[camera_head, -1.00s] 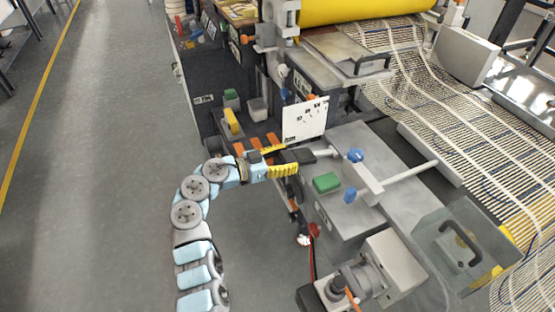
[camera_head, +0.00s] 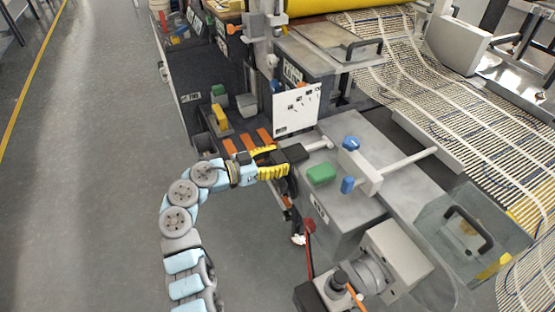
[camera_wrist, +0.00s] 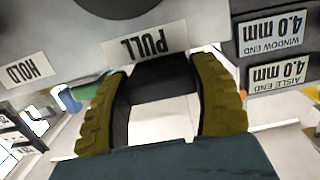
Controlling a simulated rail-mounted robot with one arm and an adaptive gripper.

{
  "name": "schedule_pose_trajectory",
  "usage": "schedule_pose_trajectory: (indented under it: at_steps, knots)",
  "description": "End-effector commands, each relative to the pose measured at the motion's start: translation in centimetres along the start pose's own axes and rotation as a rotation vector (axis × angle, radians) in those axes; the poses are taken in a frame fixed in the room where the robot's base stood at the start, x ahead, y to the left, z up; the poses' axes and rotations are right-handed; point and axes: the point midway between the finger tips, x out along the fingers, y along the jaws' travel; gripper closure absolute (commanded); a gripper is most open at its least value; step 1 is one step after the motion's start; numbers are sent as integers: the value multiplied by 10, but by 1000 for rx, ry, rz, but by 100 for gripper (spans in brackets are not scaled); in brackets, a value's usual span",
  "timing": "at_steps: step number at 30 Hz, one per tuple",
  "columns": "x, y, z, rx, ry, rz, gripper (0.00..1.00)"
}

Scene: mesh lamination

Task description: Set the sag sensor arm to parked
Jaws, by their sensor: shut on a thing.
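The sag sensor arm seems to be the pale rod (camera_head: 411,162) on a grey bracket (camera_head: 360,172) with blue knobs (camera_head: 351,143), on top of the grey machine bench. A short rod (camera_head: 318,146) runs from the bracket's side to a black grip (camera_head: 293,153). My gripper (camera_head: 277,163) is at that grip, its yellow fingers reaching from the left. In the wrist view my gripper (camera_wrist: 165,100) has a ridged finger on each side of the black grip (camera_wrist: 163,82) and is shut on it. The rod's far end lies over the bench, towards the mesh.
A white marked plate (camera_head: 297,110) stands just behind my gripper. A green block (camera_head: 321,175) sits on the bench, close to the bracket. A clear box with a black handle (camera_head: 468,228) is at the right. The floor (camera_head: 90,170) at left is clear.

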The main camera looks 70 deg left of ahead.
Motion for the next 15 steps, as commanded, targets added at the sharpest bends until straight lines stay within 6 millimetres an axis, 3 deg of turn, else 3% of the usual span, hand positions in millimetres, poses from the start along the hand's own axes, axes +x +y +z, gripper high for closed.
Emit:
schedule_pose_trajectory:
  at_steps: [5, 6, 9, 15]
  knots:
    - [0, 0, 3, -2, -5, -1, 77]
    - [0, 0, 3, -2, -5, -1, 31]
    - [0, 0, 3, -2, -4, 0, 9]
    - [0, 0, 2, -1, -2, 0, 9]
